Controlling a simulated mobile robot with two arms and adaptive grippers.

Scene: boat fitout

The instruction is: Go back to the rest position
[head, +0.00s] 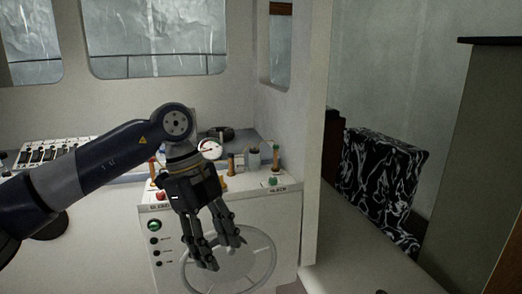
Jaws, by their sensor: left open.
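My left arm comes in from the left in the head view. My left gripper (222,254) hangs at its end with the fingers pointing down. The fingers are spread open and nothing shows between them. The gripper is in front of the white console (286,218) and covers part of a grey steering wheel (268,262). I cannot tell whether the fingers touch the wheel. My right gripper is not in view.
A round gauge (210,148) and small bottles stand on the console top behind the gripper. A white switch panel (52,151) lies at the left. A black-and-white patterned seat (382,178) is to the right, past a wall edge. Windows are behind.

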